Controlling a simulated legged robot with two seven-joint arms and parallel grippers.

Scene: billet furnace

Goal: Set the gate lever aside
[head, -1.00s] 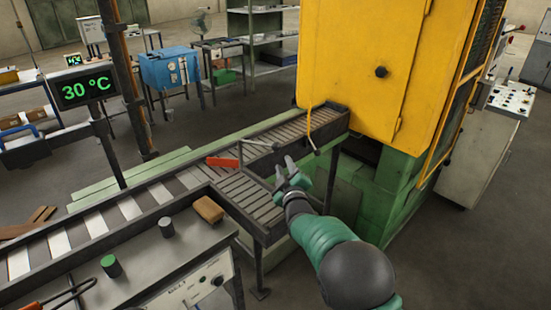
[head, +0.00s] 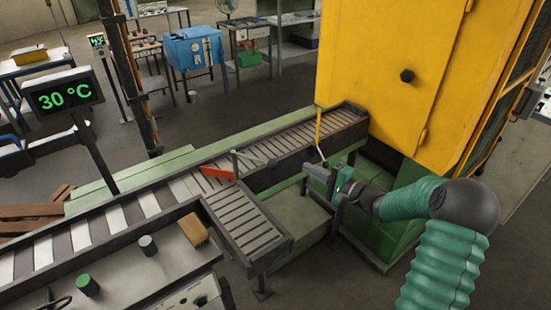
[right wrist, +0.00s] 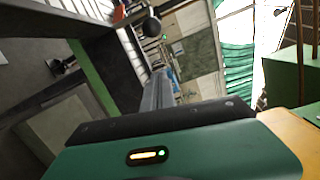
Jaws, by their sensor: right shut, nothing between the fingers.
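The lever that I take as the gate lever is a thin yellow rod (head: 318,130) with a dark ball knob (head: 323,163). It hangs down beside the yellow furnace housing (head: 390,80), over the end of the roller conveyor. My right gripper (head: 308,172) is at the knob's height, close beside it, shut and empty. In the right wrist view the grey fingers (right wrist: 158,92) are together, and the dark ball knob (right wrist: 152,27) shows above them. Whether the gripper touches the knob I cannot tell. My left gripper is out of view.
A red piece (head: 216,172) with a grey rod lies at the conveyor junction. The side roller table (head: 245,222) is bare. A brown block (head: 194,230) sits on the control bench at the lower left. A display (head: 62,92) reads 30 °C. Floor shows free behind the conveyor.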

